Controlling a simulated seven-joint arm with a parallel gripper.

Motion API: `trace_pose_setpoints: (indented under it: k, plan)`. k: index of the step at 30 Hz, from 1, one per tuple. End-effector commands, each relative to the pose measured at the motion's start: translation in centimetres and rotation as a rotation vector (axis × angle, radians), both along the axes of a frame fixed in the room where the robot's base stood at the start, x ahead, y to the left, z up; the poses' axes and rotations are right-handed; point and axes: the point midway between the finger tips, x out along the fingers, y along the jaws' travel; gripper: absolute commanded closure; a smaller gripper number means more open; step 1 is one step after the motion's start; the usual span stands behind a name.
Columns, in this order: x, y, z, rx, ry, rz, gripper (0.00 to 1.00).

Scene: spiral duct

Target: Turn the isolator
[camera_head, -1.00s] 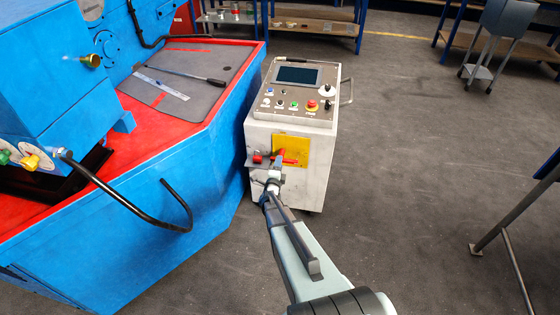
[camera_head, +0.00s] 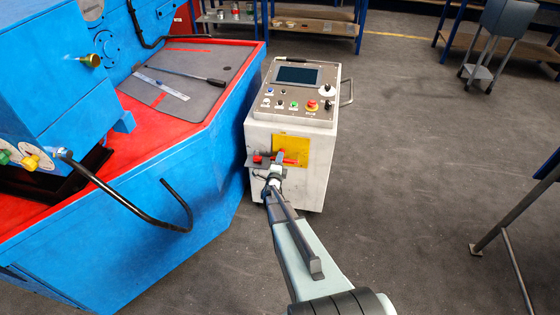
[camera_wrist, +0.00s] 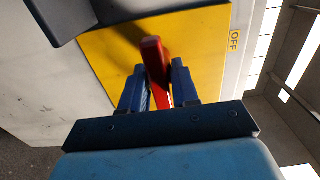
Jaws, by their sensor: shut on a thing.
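The isolator has a red handle (camera_wrist: 155,58) on a yellow plate (camera_head: 291,148), on the front of the white control cabinet (camera_head: 318,180). In the wrist view, the handle stands between the two blue fingers of my gripper (camera_wrist: 154,78), over the yellow plate (camera_wrist: 195,35). My gripper is shut on the handle. In the head view, my gripper (camera_head: 275,164) reaches the cabinet front from below and hides part of the handle. An OFF label (camera_wrist: 234,41) shows at the plate's right edge in the wrist view.
The blue machine (camera_head: 205,165) stands close along the cabinet's left side. A bent black bar (camera_head: 145,215) sticks out from it. The cabinet top carries a screen (camera_head: 298,75) and a red button (camera_head: 312,105). Open grey floor (camera_head: 420,170) lies to the right.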

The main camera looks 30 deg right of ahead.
Motion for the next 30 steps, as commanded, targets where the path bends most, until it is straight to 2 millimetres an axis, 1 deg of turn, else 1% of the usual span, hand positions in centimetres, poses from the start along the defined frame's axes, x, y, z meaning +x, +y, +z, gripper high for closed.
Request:
trace_pose_setpoints:
  k: [1,3,4,19,25,30]
  plan:
    - [0.00,0.01,-0.02,0.000,0.000,0.000,0.92]
    - [0.00,0.01,-0.02,0.000,0.000,0.000,0.98]
    - [0.00,0.01,-0.02,0.000,0.000,0.000,1.00]
    - [-0.01,0.04,-0.02,-0.016,0.018,0.000,1.00]
    - [-0.01,0.04,-0.02,-0.083,0.083,0.000,1.00]
    - [-0.01,0.04,-0.03,-0.178,0.178,0.000,1.00]
